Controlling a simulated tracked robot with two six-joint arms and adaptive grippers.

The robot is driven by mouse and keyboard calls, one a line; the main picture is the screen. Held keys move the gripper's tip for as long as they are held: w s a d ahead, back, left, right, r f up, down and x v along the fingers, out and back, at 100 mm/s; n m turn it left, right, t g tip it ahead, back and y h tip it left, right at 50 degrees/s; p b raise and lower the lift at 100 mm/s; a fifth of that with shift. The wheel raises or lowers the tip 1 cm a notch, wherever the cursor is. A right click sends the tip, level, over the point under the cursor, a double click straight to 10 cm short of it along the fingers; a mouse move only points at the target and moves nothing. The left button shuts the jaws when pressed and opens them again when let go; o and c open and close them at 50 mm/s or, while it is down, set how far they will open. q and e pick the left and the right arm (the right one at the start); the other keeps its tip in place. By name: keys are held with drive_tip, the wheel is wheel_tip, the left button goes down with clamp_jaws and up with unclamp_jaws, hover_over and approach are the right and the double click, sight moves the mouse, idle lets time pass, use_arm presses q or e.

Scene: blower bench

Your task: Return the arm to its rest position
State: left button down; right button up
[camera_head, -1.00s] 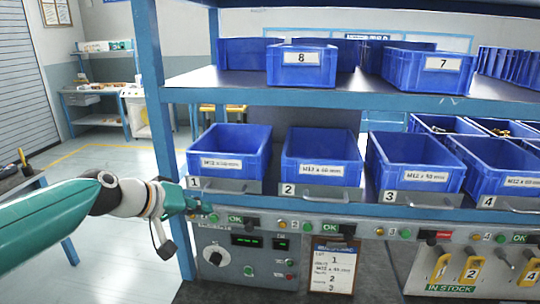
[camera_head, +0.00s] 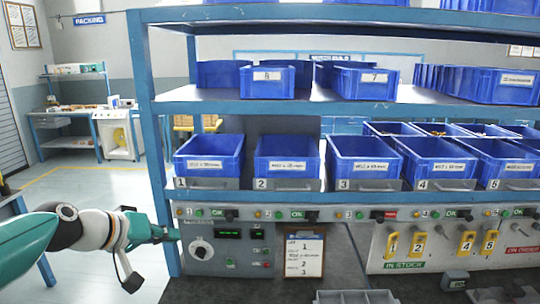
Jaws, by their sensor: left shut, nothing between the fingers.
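My left arm, teal and white, comes in from the left in the head view. Its dark teal left gripper (camera_head: 172,234) is shut and empty. The fingertips overlap the blue front-left post of the shelf rack and point at the left end of the grey control panel (camera_head: 228,262). I cannot tell whether they touch it. My right gripper is not in view.
Blue bins, such as bin 1 (camera_head: 209,168), line the blue rack (camera_head: 154,150). A clipboard (camera_head: 304,256) hangs by the panel. Yellow handles (camera_head: 418,245) stand at right. A grey tray (camera_head: 355,297) sits at the bottom. Floor at left is open.

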use_arm(q)
drive_tip(key=s+d+f+g, duration=0.2)
drive_tip(key=f, duration=0.8)
drive_tip(key=s+d+f+g, duration=0.1)
drive_tip(key=s+f+g, duration=0.1)
drive_tip(key=f, duration=0.8)
drive_tip(key=s+d+f+g, duration=0.2)
drive_tip(key=f+g, duration=0.1)
drive_tip(key=f, duration=0.7)
drive_tip(key=s+d+f+g+y, duration=0.1)
drive_tip(key=s+d+f, duration=0.1)
drive_tip(key=s+f, duration=0.7)
drive_tip(key=s+d+f+g, duration=0.1)
drive_tip(key=s+f, duration=0.8)
drive_tip(key=s, duration=0.5)
drive_tip(key=shift+d+f+m+y, duration=0.25)
drive_tip(key=shift+d+m+y, duration=0.15)
